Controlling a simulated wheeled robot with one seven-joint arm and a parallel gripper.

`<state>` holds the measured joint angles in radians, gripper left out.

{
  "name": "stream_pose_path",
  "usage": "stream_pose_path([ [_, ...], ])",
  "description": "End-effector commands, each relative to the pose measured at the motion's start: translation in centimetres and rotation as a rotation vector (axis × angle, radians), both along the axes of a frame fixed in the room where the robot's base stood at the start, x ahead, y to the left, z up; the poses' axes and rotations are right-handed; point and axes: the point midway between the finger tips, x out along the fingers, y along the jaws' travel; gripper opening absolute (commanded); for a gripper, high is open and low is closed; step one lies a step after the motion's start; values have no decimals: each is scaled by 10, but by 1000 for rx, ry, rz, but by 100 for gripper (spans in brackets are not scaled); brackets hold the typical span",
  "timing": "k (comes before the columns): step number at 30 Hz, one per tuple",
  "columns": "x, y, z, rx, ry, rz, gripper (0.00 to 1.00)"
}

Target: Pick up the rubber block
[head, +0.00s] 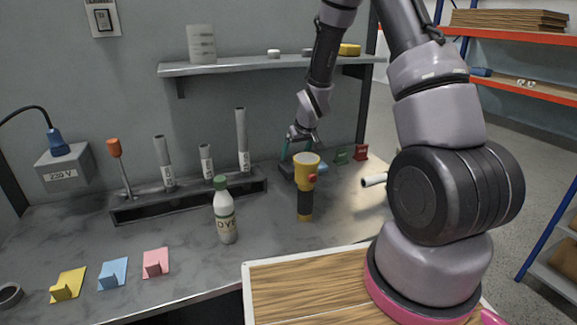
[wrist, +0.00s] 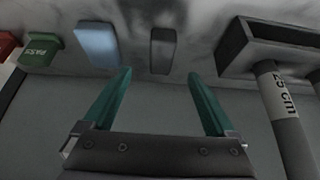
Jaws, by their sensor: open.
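A small dark grey block (wrist: 162,50), which looks like the rubber block, lies on the bench top in the wrist view. It is just beyond and between my fingertips, with no contact that I can see. In the head view the dark block (head: 288,171) is partly hidden behind the yellow torch. My gripper (wrist: 159,73) has two teal fingers spread wide, with nothing between them. In the head view my gripper (head: 299,152) points down near the back of the bench, above the block, its fingers partly hidden by the torch.
A blue block (wrist: 97,42) lies beside the dark one, with green PASS (wrist: 41,48) and red (wrist: 6,45) pieces farther left. A dark rack (wrist: 272,45) with grey tubes is on the other side. The yellow torch (head: 305,172) and dye bottle (head: 225,212) stand in front.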

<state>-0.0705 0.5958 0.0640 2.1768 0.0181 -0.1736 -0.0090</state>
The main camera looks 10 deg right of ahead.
Motion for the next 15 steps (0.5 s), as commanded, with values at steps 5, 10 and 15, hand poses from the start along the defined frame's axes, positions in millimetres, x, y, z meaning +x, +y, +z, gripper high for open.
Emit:
stream_pose_path([
  [5,9,3,-21,0,3,6,91],
  [10,23,6,-43,-1,2,4,91],
  [15,30,7,-53,-1,0,4,91],
])
